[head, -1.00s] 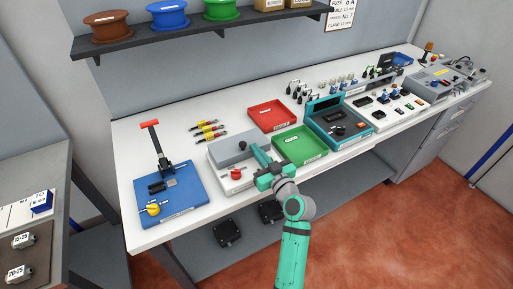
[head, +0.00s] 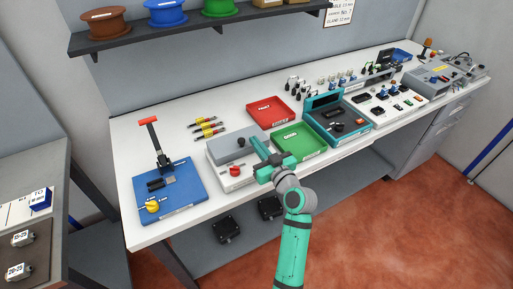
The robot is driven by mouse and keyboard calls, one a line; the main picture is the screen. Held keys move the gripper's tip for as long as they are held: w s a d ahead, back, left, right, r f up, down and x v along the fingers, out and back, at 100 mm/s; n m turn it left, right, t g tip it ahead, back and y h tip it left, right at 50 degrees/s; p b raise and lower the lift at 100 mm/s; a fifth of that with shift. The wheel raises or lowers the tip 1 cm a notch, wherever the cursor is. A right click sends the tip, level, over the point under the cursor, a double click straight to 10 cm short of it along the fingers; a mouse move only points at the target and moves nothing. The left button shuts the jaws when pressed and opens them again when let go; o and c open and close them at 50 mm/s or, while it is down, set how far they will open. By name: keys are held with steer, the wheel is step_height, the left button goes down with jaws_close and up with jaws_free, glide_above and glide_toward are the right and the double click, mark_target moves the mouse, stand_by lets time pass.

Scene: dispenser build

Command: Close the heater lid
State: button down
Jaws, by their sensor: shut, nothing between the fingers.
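The heater is a white box (head: 227,184) with a red knob (head: 235,171) on its front, in the left half of the bench. Its grey lid (head: 225,150), with a small dark knob on top, looks lowered and nearly flat on the box. Whether a gap remains under it cannot be seen. My gripper (head: 259,146) is shut and empty at the right side of the heater, its fingers pointing away from me along the lid's right edge. Whether they touch the lid cannot be told. The gripper hides part of the heater's right side.
A green tray (head: 313,148) is close on the right of my gripper. A red tray (head: 287,104) lies behind. A blue board (head: 181,198) with a red-handled lever stands left of the heater. A teal case (head: 315,122) stands open farther right.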

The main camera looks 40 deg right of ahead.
steer(key=shift+r, duration=0.95)
steer(key=s+a+f, duration=0.2)
steer(key=s+f, duration=0.1)
steer(key=s, duration=0.6)
steer(key=shift+f, duration=0.15)
